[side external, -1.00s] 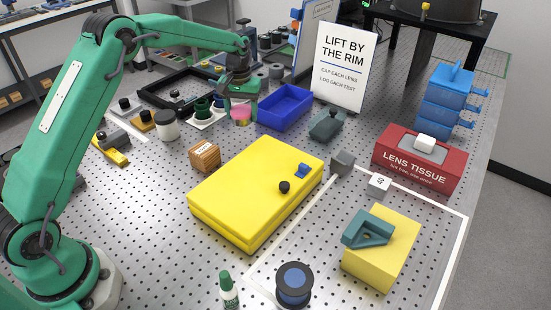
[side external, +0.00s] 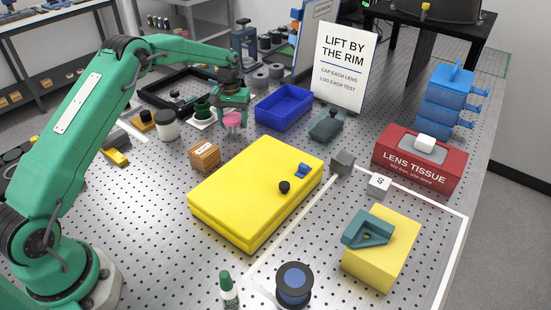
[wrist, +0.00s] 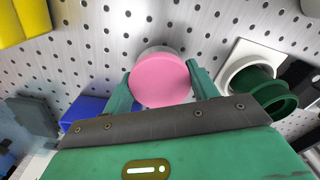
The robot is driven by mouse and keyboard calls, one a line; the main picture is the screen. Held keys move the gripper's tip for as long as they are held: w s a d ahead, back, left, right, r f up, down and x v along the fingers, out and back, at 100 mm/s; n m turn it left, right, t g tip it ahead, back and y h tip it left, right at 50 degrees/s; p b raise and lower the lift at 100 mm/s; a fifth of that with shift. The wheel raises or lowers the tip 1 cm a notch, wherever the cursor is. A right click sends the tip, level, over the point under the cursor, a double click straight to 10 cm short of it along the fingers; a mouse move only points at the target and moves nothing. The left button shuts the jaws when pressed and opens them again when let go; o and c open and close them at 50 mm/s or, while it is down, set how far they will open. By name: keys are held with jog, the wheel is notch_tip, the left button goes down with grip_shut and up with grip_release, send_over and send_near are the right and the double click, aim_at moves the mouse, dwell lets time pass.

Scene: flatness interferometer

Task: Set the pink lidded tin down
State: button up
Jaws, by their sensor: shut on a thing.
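The pink lidded tin (side external: 233,121) is in my gripper, left of the blue tray in the side view. In the wrist view its round pink lid (wrist: 159,79) faces the camera, with a pale body edge showing beyond it. My gripper (side external: 234,108) has its two green fingers on opposite sides of the tin; they also show in the wrist view (wrist: 160,84). The tin is upright and close to the perforated table (side external: 160,215). I cannot tell whether its base touches the table.
The blue tray (side external: 284,103) stands just right of the tin. A white plate with green rings (side external: 202,110) and a white jar with a dark lid (side external: 167,125) are to its left. Bare table lies between.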

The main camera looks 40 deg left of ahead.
aim_at(233, 117)
jog(key=shift+f, duration=0.85)
jog(key=shift+f, duration=0.15)
jog(key=o, duration=1)
notch_tip(233, 117, up, 12)
jog(key=shift+f, duration=0.15)
jog(key=shift+r, duration=0.35)
